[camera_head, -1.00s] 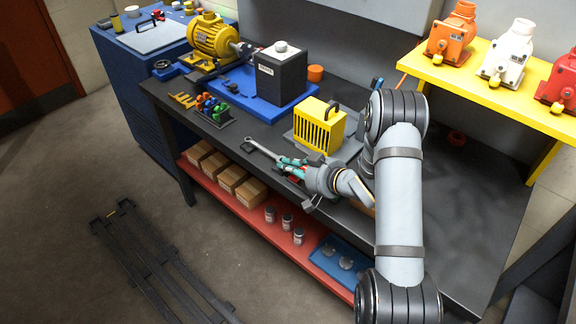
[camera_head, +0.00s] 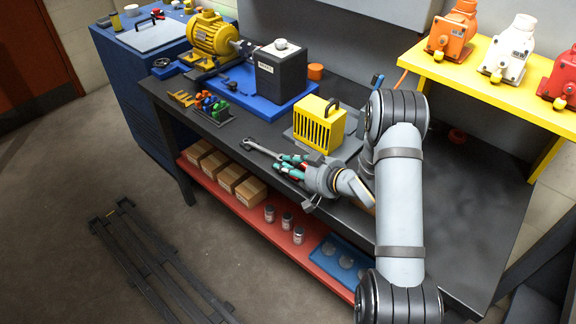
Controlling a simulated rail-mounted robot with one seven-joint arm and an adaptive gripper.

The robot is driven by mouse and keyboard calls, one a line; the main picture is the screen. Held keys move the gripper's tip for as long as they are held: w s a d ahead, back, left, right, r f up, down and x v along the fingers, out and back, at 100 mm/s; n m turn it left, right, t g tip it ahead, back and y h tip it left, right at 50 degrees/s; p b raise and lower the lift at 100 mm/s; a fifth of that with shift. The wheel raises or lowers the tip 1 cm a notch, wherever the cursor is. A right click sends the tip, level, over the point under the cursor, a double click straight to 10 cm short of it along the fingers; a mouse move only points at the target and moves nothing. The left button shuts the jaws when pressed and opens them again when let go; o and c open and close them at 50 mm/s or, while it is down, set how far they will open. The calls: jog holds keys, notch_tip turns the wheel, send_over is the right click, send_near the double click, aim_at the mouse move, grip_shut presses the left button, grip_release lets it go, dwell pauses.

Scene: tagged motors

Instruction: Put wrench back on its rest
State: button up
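The grey wrench (camera_head: 261,148) lies along the front part of the dark workbench, left of my gripper. Its ring end points to the upper left, and its other end runs in toward my fingers. My gripper (camera_head: 284,163) has teal-marked fingers and is low over the bench's front edge. The two fingers look spread apart, one on each side of the wrench's near end. Whether either finger touches the wrench is too small to tell. I cannot make out a separate rest under the wrench.
A yellow slotted box (camera_head: 318,128) stands just behind my gripper. A rack of coloured tools (camera_head: 214,108) is to the left. Behind are a dark block (camera_head: 280,75) on a blue plate and a yellow motor (camera_head: 212,36). A yellow shelf (camera_head: 480,88) holds tagged motors.

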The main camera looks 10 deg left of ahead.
jog(key=shift+s+d+f, duration=0.1)
jog(key=shift+d+f, duration=0.05)
jog(key=shift+v, duration=3.95)
